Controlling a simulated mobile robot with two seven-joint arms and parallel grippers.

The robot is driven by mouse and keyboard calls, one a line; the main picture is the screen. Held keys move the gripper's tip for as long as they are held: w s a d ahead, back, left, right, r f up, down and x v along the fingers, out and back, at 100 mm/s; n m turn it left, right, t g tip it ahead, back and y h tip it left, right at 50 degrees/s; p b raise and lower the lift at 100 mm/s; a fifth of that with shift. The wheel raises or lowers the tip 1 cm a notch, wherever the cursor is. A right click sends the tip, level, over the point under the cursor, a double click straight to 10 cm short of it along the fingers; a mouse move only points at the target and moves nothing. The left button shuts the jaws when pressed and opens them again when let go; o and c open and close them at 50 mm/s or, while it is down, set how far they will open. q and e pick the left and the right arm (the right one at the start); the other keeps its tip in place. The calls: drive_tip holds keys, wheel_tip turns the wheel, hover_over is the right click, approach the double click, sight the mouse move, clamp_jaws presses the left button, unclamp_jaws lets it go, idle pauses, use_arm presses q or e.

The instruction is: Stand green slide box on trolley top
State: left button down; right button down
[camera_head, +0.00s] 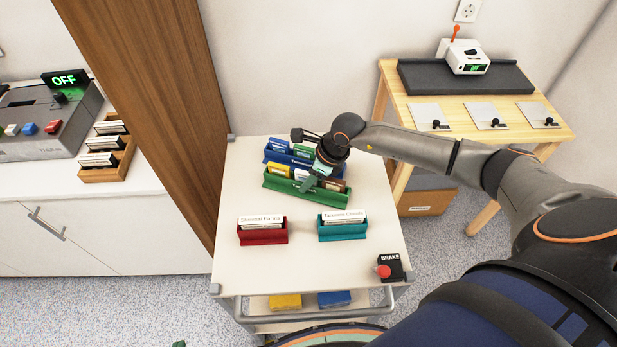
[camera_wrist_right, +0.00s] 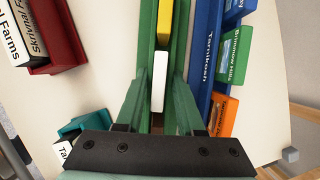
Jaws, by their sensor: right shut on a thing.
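The long green slide box (camera_head: 296,193) is at the back of the cream trolley top (camera_head: 290,262). It is upright, with yellow, white and brown slides in it. My right gripper (camera_head: 318,181) reaches down over it. In the right wrist view its green fingers (camera_wrist_right: 160,100) are on both sides of the green slide box (camera_wrist_right: 147,40), shut on its walls. I cannot tell whether the box's underside touches the trolley top. A small green tip at the bottom edge may be my left gripper (camera_head: 179,344); its jaws are not visible.
A blue slide box (camera_head: 290,158) is close behind the green one. A red box (camera_head: 262,238) and a teal box (camera_head: 343,233) stand in front. A brake button (camera_head: 389,268) is at the front right corner.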

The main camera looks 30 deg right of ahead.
drive_tip(key=shift+f, duration=0.1)
drive_tip(key=c, duration=0.5)
unclamp_jaws()
drive_tip(key=v, duration=1.2)
drive_tip(key=shift+b, duration=0.3)
drive_tip(key=shift+s, duration=0.1)
